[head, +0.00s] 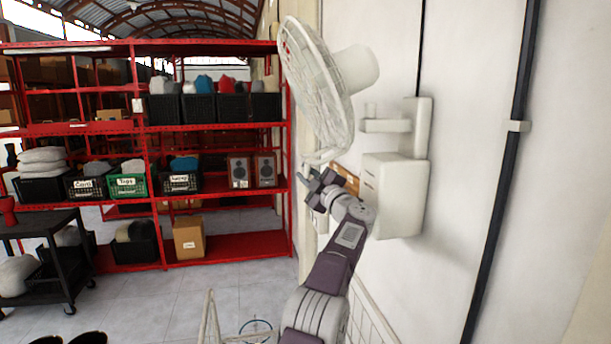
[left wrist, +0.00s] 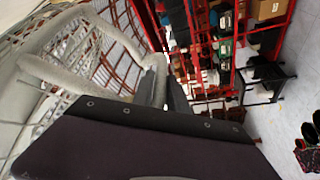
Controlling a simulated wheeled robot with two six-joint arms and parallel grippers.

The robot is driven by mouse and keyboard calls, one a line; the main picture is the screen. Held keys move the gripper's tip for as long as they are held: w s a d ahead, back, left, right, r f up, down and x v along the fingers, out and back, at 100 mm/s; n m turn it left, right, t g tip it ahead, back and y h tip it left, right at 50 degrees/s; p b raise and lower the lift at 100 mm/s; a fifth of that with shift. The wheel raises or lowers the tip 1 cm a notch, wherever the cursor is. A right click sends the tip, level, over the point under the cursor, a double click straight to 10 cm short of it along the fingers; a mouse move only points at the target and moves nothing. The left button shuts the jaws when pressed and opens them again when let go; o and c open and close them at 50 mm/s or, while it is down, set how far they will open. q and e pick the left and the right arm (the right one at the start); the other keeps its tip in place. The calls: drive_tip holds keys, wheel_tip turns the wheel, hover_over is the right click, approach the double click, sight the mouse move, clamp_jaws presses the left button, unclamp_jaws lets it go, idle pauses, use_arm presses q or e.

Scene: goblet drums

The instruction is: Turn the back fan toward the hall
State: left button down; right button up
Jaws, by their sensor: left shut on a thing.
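The white wall fan (head: 318,90) hangs on a bracket on the right wall, its round wire cage facing left toward the shelves and tilted a little. In the left wrist view, a thick pale loop and thin wires of the fan (left wrist: 75,45) fill the upper left, and the fingers of my left gripper (left wrist: 168,85) meet the end of the loop. The exact contact is partly hidden by the gripper body. My right gripper is out of view.
Red shelving (head: 215,128) with black bins, a green bin, speakers and boxes stands to the left. A dark trolley (head: 40,225) is at the far left. A white wall box (head: 395,195) sits below the fan bracket. The tiled floor (head: 190,300) between is mostly clear.

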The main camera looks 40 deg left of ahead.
use_arm(q)
drive_tip(key=shift+r, duration=0.15)
idle(0.7)
drive_tip(key=c, duration=1.4)
unclamp_jaws()
drive_tip(key=shift+o, duration=0.2)
